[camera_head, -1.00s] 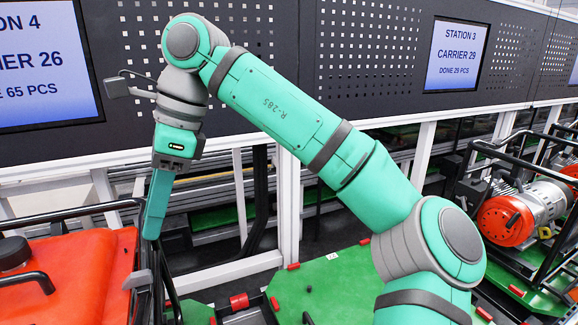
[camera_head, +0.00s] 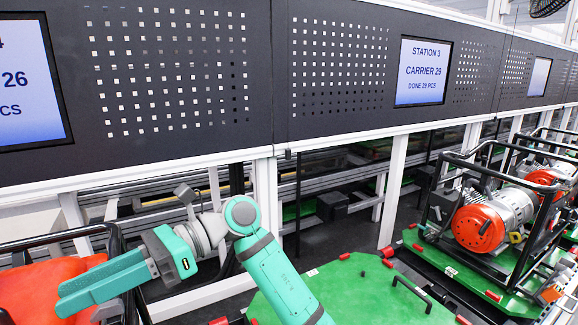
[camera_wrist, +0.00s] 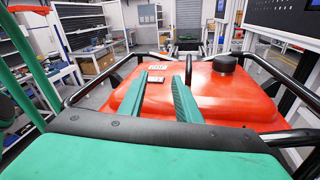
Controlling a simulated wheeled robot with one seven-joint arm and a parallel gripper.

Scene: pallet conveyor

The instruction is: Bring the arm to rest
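My gripper (camera_head: 62,297) is at the lower left in the head view, stretched out to the left over a red tank (camera_head: 28,278). In the wrist view its two green fingers (camera_wrist: 163,75) stand apart with nothing between them. The red tank (camera_wrist: 225,90) with a black cap fills the middle beyond the fingers. I cannot tell how far the fingers are above the tank. My arm is folded low, its upper links cut off by the bottom edge of the head view.
A black tube frame (camera_wrist: 275,75) surrounds the red tank close to my gripper. A green pallet (camera_head: 350,285) with a black handle lies to the right, its middle clear. An engine with a red cover (camera_head: 480,228) stands farther right. A dark perforated panel (camera_head: 190,75) runs behind.

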